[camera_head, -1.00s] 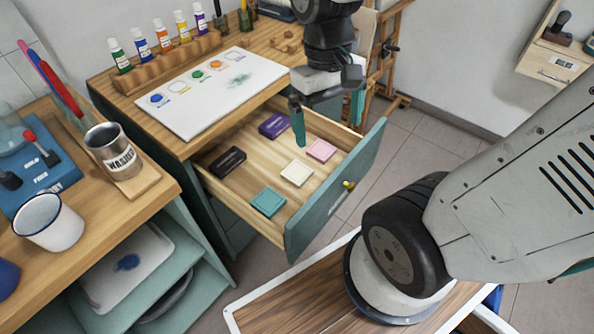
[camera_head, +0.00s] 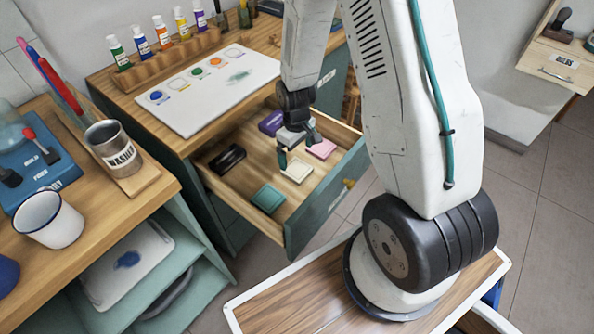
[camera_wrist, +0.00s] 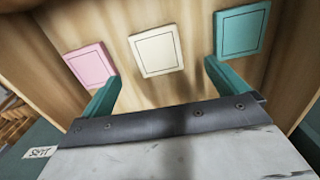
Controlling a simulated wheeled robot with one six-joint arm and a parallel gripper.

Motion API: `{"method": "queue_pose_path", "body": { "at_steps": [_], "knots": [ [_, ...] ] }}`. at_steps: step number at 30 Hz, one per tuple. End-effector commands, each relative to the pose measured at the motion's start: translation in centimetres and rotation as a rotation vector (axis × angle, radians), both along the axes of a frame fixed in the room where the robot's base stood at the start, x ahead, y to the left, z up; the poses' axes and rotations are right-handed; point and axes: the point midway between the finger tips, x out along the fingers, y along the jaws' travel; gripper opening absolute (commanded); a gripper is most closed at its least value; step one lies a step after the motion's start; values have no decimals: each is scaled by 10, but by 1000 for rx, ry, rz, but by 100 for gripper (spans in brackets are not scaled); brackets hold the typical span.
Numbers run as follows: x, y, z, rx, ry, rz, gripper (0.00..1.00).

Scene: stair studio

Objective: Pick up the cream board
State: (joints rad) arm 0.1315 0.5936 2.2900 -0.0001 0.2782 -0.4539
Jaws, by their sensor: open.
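The cream board (camera_head: 297,171) is a small flat square lying in the open wooden drawer, between the pink board (camera_head: 321,148) and the teal board (camera_head: 268,198). In the wrist view the cream board (camera_wrist: 156,51) lies ahead of my gripper, in line with the space between the fingers. My gripper (camera_head: 297,156) is over the drawer just above the cream board, open and empty. Its two teal fingers stand wide apart in the wrist view (camera_wrist: 160,83). The gripper hides part of the drawer's far side in the head view.
The drawer (camera_head: 240,185) also holds a dark board (camera_head: 227,158) and a purple board (camera_head: 271,123). Its front panel (camera_head: 325,202) and side walls surround them. A white palette sheet (camera_head: 205,90) lies on the desk above. A mug (camera_head: 48,219) stands on the left bench.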

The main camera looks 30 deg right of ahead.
Motion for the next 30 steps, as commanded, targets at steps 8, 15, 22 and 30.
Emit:
{"method": "queue_pose_path", "body": {
  "at_steps": [8,15,22,30],
  "knots": [
    [3,-1,-23,-2,-20,27,98],
    [1,-3,-53,-2,-17,26,98],
    [2,-3,-77,-3,-19,26,98],
    [2,-3,-78,-2,-20,25,93]
  ]
}}
